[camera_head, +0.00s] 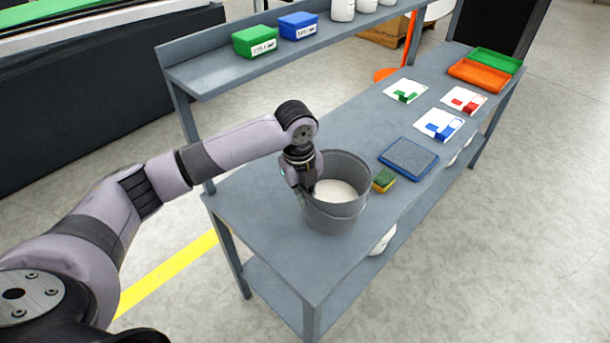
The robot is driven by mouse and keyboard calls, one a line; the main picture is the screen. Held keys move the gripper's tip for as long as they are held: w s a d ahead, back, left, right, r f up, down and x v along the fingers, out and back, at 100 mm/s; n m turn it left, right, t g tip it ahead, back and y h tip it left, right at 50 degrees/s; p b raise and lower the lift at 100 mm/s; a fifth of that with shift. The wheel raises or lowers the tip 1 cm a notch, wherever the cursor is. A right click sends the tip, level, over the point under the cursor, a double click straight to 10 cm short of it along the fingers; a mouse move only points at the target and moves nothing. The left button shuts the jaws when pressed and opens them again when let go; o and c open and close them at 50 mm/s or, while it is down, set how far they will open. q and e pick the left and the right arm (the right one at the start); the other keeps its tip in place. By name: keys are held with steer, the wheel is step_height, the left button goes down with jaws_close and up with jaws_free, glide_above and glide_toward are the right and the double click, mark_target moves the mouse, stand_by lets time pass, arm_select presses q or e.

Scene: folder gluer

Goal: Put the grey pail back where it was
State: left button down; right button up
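The grey pail (345,212) is upright at the near end of the grey workbench (262,215), with something white inside it. Its base appears to be on or very close to the bench top; I cannot tell if there is a gap. My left gripper (307,190) points down at the pail's left rim, its fingers at the wall. The fingers are small, dark and partly hidden, so I cannot tell whether they are closed on the rim. My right gripper is out of view.
A green-and-yellow sponge (384,181) lies right beside the pail, with a blue-edged tray (408,158) beyond. White cards with coloured pieces and orange (480,75) and green (495,62) trays are farther back. A raised shelf (210,80) holds boxes along the left. The bench's near corner is clear.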

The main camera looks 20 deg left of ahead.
mark_target(305, 212)
arm_select(q)
steer(key=shift+w+f, duration=0.1)
steer(key=shift+f, duration=0.6)
step_height(305, 212, down, 3)
steer(key=shift+d+f+p, duration=0.1)
steer(key=shift+f+p, duration=0.1)
steer(key=shift+p, duration=0.2)
steer(key=shift+f, duration=0.6)
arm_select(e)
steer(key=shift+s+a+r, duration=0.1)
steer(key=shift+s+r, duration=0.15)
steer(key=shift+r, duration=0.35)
arm_select(q)
steer(key=shift+f, duration=0.1)
steer(key=c, duration=2.2)
jaws_free()
steer(key=shift+f, duration=0.1)
steer(key=shift+c, duration=0.2)
steer(key=o, duration=0.4)
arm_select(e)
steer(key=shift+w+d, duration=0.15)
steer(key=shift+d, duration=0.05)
arm_select(q)
steer(key=shift+o, duration=0.2)
